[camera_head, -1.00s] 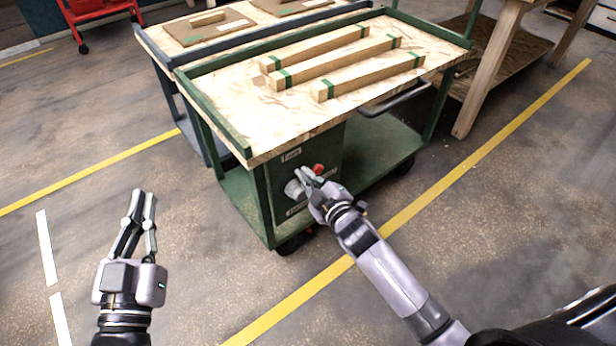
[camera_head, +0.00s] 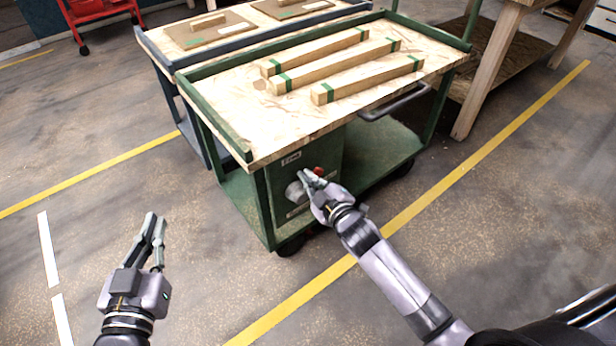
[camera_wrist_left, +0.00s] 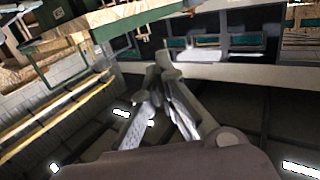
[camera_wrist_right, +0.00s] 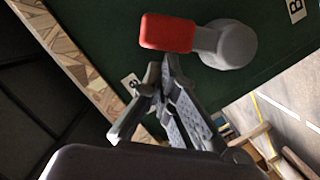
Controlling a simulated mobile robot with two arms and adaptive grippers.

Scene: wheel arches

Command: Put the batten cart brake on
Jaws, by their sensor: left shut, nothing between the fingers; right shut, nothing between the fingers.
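The green batten cart (camera_head: 228,143) stands in the middle of the head view with three green-banded battens (camera_head: 345,66) on its top. My right gripper (camera_head: 305,176) is shut and empty in front of the panel. In the right wrist view its fingertips (camera_wrist_right: 165,72) are just below the red grip; contact cannot be told. My left gripper (camera_head: 155,222) is shut and empty over open floor, left of the cart.
A blue-grey cart (camera_head: 262,43) with flat boards stands right behind the green cart. A wooden workbench (camera_head: 487,75) is at the right, and a red trolley (camera_head: 97,14) at the upper left. Pale labels (camera_wrist_right: 296,10) are on the panel. The floor at the left is clear.

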